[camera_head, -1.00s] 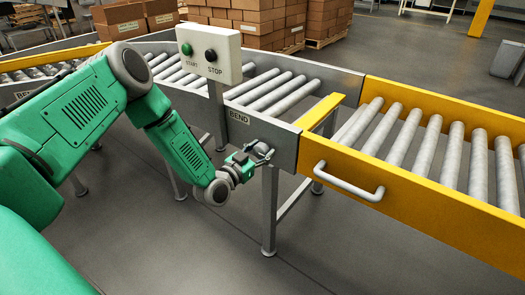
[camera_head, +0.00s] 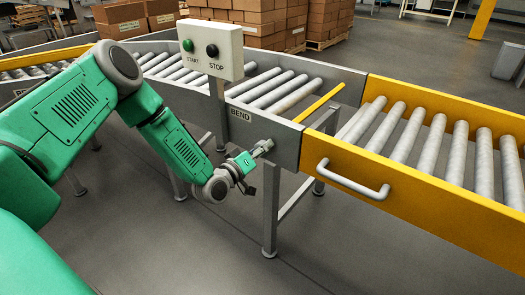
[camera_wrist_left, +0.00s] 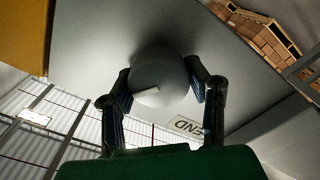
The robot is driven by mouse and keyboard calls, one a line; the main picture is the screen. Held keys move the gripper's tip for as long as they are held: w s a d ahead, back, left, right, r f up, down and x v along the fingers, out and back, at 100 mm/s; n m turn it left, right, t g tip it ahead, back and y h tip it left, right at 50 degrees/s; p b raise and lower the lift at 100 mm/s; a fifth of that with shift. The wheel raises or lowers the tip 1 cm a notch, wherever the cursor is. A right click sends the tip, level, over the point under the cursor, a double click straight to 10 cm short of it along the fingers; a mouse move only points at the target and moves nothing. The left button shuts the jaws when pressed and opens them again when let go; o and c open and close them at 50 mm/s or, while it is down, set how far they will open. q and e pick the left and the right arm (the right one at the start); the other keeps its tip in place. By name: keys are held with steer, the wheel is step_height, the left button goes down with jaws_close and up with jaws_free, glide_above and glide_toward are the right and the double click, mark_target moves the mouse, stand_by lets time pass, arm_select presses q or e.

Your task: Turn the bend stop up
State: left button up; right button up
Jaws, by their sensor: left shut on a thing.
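The bend stop (camera_head: 320,103) shows in the head view as a thin yellow strip across the rollers, where the grey BEND section meets the yellow section. A round grey knob (camera_wrist_left: 158,76) with a small white mark is on the side plate of the BEND section in the left wrist view. My left gripper (camera_head: 264,148) is shut on this knob, with one finger on each side of it. In the head view the gripper mostly hides the knob. My right gripper is not in view.
The BEND label (camera_head: 240,114) is left of the knob. A control box (camera_head: 210,49) with a green START and a black STOP button stands on a post above. A yellow section (camera_head: 430,190) with a grey handle (camera_head: 352,180) is to the right.

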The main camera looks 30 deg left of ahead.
arm_select(q)
steer(key=n, duration=0.1)
steer(key=n+b, duration=0.1)
steer(key=f+n, duration=0.1)
steer(key=shift+s+f+n, duration=0.1)
steer(key=shift+s+n, duration=0.15)
steer(key=shift+n, duration=0.05)
steer(key=shift+n+b, duration=0.75)
steer(key=shift+n, duration=0.75)
steer(key=o, duration=1.2)
steer(key=shift+w+a, duration=0.1)
steer(key=shift+w, duration=0.05)
steer(key=shift+r, duration=0.2)
steer(key=s, duration=0.8)
steer(key=s+a, duration=0.1)
steer(key=s, duration=0.3)
